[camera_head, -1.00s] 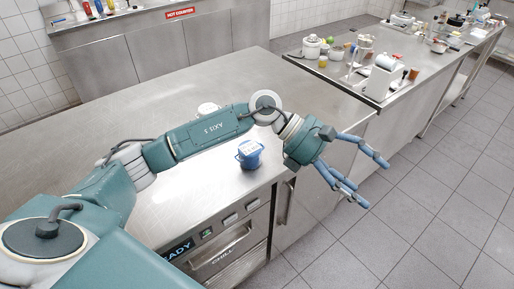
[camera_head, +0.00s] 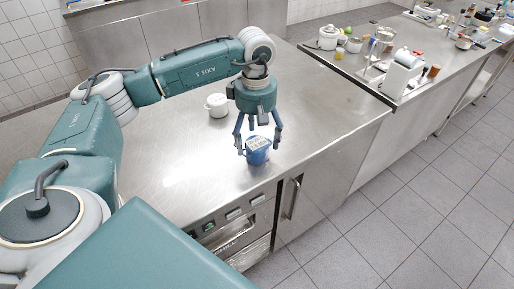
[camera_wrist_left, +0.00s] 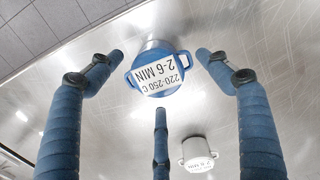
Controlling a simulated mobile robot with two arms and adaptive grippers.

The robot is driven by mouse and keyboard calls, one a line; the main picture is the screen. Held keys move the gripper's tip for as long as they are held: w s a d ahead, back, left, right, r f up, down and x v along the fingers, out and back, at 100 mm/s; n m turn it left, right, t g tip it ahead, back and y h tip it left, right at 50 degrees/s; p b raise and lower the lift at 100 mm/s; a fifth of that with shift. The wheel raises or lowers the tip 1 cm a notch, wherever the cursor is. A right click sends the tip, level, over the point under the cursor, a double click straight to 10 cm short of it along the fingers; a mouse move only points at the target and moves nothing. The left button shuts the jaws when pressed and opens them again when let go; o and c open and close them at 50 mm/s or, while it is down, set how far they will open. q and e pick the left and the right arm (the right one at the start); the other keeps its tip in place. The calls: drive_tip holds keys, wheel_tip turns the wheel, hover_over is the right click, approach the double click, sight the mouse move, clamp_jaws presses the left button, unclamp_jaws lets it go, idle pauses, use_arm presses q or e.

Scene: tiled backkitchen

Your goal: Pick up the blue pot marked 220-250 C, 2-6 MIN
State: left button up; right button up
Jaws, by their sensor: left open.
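The blue pot (camera_head: 258,151) stands on the steel counter near its front edge. In the left wrist view the pot (camera_wrist_left: 158,54) shows its white label reading "220-250 C, 2-6 MIN" and a handle on each side. My left gripper (camera_head: 259,148) points down over the pot, with its fingers open around it. In the left wrist view the open fingers (camera_wrist_left: 160,75) are spread on both sides and below the pot, and none is clearly touching it. My right gripper is not in view.
A white pot (camera_head: 217,105) with a label stands behind and left of the blue pot; it also shows in the left wrist view (camera_wrist_left: 197,154). The counter (camera_head: 330,115) is otherwise mostly clear here. A side counter (camera_head: 345,62) holds jars, pots and a white device (camera_head: 402,75).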

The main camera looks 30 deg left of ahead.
sight(256, 142)
use_arm(q)
wheel_tip(256, 142, down, 4)
drive_tip(key=shift+w+f+p, duration=0.15)
drive_tip(key=shift+f+p, duration=0.05)
drive_tip(key=shift+p, duration=0.8)
drive_tip(key=shift+f, duration=0.2)
drive_tip(key=c, duration=1.5)
